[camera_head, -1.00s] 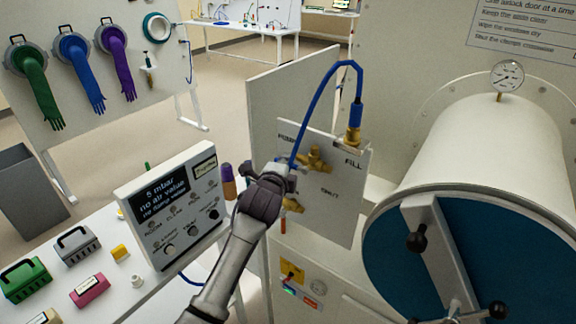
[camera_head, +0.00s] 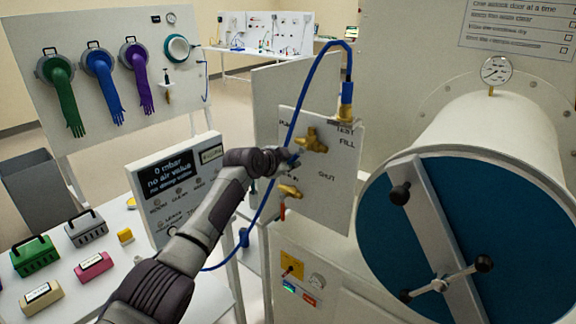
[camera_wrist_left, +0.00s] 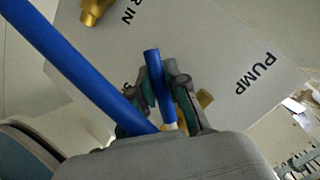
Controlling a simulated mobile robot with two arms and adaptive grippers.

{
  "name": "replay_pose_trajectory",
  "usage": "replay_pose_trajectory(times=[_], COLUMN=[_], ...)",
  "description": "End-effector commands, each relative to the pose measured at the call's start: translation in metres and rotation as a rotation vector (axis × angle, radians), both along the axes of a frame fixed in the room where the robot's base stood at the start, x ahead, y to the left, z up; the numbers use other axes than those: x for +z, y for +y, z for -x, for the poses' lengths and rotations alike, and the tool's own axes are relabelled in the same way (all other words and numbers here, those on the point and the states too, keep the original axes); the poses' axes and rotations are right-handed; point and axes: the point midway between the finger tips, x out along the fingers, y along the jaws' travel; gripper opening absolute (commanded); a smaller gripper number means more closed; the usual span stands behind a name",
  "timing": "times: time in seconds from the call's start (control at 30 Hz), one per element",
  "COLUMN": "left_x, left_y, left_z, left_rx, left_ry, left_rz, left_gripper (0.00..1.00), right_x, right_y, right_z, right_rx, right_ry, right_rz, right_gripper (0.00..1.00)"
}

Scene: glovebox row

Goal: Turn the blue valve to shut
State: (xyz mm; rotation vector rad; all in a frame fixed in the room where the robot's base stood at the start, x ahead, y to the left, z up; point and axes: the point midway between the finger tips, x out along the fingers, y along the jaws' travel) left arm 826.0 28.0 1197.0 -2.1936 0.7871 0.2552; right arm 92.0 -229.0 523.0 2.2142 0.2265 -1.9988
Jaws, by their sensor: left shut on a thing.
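The blue valve is a brass body (camera_head: 312,141) on the upright white panel (camera_head: 335,200), below the hose fitting. My left gripper (camera_head: 290,157) is beside and just below this body, at the panel's left part. In the left wrist view the gripper (camera_wrist_left: 163,85) is shut on a slim blue handle (camera_wrist_left: 153,62), whose tip sticks out past the fingers. The panel's "SHUT" marking lies right of and below the gripper. The handle's join to the brass body is hidden, so its exact angle is unclear. My right gripper is not in view.
A blue hose (camera_head: 312,85) loops from the top fitting (camera_head: 346,105) down past my gripper, close beside it. A second brass valve (camera_head: 289,191) with a red handle (camera_head: 282,211) is below. The display box (camera_head: 172,178) reads 0 mbar. A round chamber door (camera_head: 400,240) stands right.

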Motion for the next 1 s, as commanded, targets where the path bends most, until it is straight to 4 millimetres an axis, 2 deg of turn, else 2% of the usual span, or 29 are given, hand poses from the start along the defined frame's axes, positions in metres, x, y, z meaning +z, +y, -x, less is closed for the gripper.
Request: replay_pose_trajectory(times=[0.1, 0.5, 1.0], left_x=[-0.007, -0.013, -0.012], left_y=[-0.005, -0.020, -0.030], left_z=[0.003, 0.014, 0.021], left_rx=[0.000, 0.000, 0.000], left_ry=[0.063, 0.265, 0.384], left_rz=[0.092, 0.372, 0.534], left_gripper=[0.00, 0.00, 0.00], right_x=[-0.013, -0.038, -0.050], right_y=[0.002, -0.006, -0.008], right_z=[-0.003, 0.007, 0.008], right_rx=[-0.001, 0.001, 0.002], right_ry=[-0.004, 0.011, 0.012], right_rz=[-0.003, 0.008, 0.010], right_gripper=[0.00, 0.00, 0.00])
